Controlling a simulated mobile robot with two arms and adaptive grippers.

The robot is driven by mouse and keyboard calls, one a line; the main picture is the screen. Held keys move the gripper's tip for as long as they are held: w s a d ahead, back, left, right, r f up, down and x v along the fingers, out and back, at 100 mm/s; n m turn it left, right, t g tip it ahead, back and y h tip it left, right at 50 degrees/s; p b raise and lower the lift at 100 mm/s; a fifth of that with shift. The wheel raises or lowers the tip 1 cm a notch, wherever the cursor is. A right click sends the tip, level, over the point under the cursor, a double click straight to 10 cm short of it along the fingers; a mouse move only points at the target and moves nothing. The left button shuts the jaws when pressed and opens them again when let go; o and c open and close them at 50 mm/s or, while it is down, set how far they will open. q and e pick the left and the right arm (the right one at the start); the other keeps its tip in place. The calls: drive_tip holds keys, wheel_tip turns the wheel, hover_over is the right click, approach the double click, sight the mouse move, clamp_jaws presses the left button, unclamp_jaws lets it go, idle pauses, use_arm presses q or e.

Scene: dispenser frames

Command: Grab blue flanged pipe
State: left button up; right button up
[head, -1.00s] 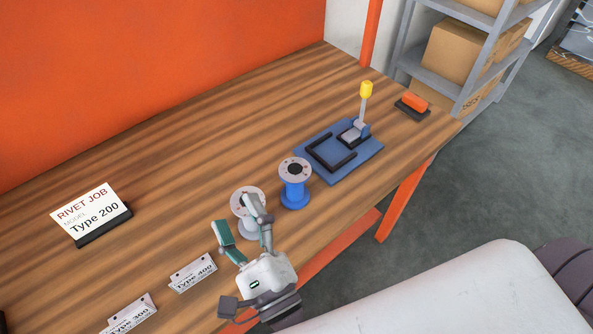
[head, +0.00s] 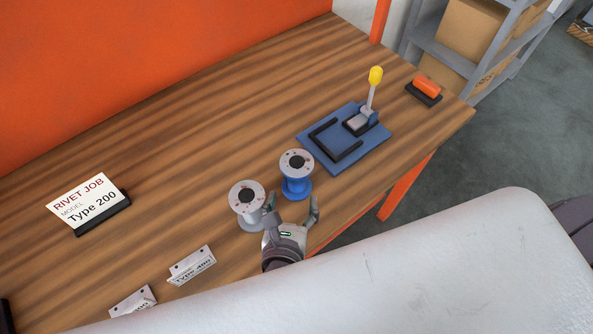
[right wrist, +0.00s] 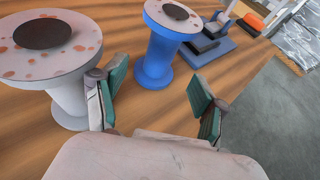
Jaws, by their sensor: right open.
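The blue flanged pipe (head: 297,184) stands upright on the wooden table, with a grey, speckled top flange and a dark centre. It also shows in the right wrist view (right wrist: 157,58), beyond and between the fingers. My right gripper (head: 293,205) is open and empty, close in front of the blue pipe on the near side. Its green-padded fingers also show in the right wrist view (right wrist: 158,100), spread apart with the pipe ahead of them. A grey-white flanged pipe (head: 247,205) stands just left of the gripper, very near its left finger. My left gripper is not in view.
A blue fixture (head: 336,157) with a yellow-knobbed lever (head: 375,77) lies behind and right of the pipes. An orange item on a black base (head: 427,87) is at the far right. Type 400 (head: 192,265) and Type 200 (head: 88,204) signs stand left. The table's near edge is close.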

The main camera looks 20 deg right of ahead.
sight(297, 174)
drive_tip(key=shift+w+d+f, duration=0.1)
drive_tip(key=shift+w+d, duration=0.15)
drive_tip(key=shift+w, duration=0.25)
drive_tip(key=shift+w+d, duration=0.25)
drive_tip(key=shift+w, duration=0.25)
drive_tip(key=w, duration=0.1)
drive_tip(key=w+d, duration=0.1)
drive_tip(key=shift+w+d+r+p, duration=0.15)
drive_tip(key=shift+w+r+p, duration=0.05)
drive_tip(key=shift+w+p, duration=0.2)
drive_tip(key=shift+f+b+x, duration=0.25)
drive_tip(key=shift+b+x, duration=0.15)
drive_tip(key=shift+x, duration=0.85)
drive_tip(key=shift+w+f, duration=0.1)
drive_tip(key=shift+w, duration=0.05)
drive_tip(key=shift+c, duration=1.9)
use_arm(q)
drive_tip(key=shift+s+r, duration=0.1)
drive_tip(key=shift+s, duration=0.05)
use_arm(e)
clamp_jaws()
